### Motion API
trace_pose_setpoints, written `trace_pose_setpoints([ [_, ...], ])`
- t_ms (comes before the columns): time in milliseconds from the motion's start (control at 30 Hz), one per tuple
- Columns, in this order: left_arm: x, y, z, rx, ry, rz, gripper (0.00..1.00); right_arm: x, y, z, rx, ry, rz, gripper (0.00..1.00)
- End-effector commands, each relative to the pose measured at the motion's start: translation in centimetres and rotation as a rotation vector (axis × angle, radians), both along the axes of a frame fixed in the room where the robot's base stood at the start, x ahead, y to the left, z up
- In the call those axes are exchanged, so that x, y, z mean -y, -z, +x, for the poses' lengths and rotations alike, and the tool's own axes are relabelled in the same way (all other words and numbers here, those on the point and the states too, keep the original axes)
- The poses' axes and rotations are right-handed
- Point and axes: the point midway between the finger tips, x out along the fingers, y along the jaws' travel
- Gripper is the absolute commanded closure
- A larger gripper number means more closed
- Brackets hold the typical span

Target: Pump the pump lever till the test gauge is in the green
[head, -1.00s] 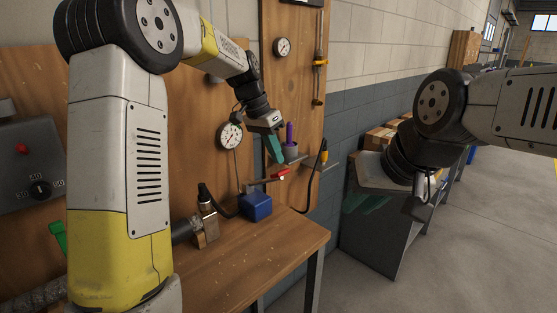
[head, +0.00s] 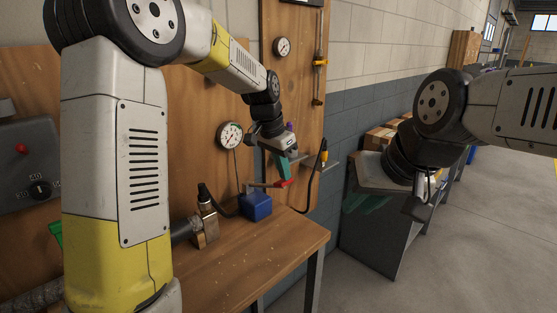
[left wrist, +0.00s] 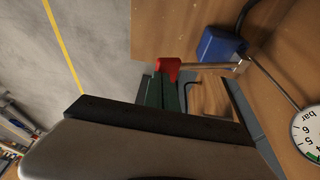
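The pump is a blue block (head: 256,207) on the bench, with a metal lever ending in a red handle (head: 284,183). My left gripper (head: 285,168) has its green fingers right at the red handle; the left wrist view also shows the fingers (left wrist: 165,92) against the handle (left wrist: 168,66). Whether they are closed around it is unclear. A round white gauge (head: 230,135) hangs on the board, with a thin line running down towards the pump. In the left wrist view the gauge (left wrist: 308,135) is cut off; a green patch shows, but its needle cannot be read. My right gripper (head: 368,204) hangs away from the bench; its opening is unclear.
A second gauge (head: 282,47) hangs higher on the board. A brass fitting (head: 206,228) with a black hose stands left of the pump. A grey control box (head: 30,165) is at far left. The bench front (head: 250,260) is clear.

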Motion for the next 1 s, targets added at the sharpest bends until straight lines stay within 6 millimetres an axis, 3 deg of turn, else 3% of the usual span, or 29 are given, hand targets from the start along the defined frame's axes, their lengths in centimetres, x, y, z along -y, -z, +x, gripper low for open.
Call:
trace_pose_setpoints([
  [167, 1.1, 2.5, -1.2, 0.08, 0.005, 0.085, 1.0, 0.0, 0.0, 0.0, 0.0, 0.0, 0.0, 0.78],
  [500, 2.1, 6.3, -2.2, 0.074, 0.0, 0.079, 1.0, 0.0, 0.0, 0.0, 0.0, 0.0, 0.0, 0.78],
  [1000, 2.4, 8.0, -2.6, 0.068, 0.0, 0.079, 1.0, 0.0, 0.0, 0.0, 0.0, 0.0, 0.0, 0.78],
])
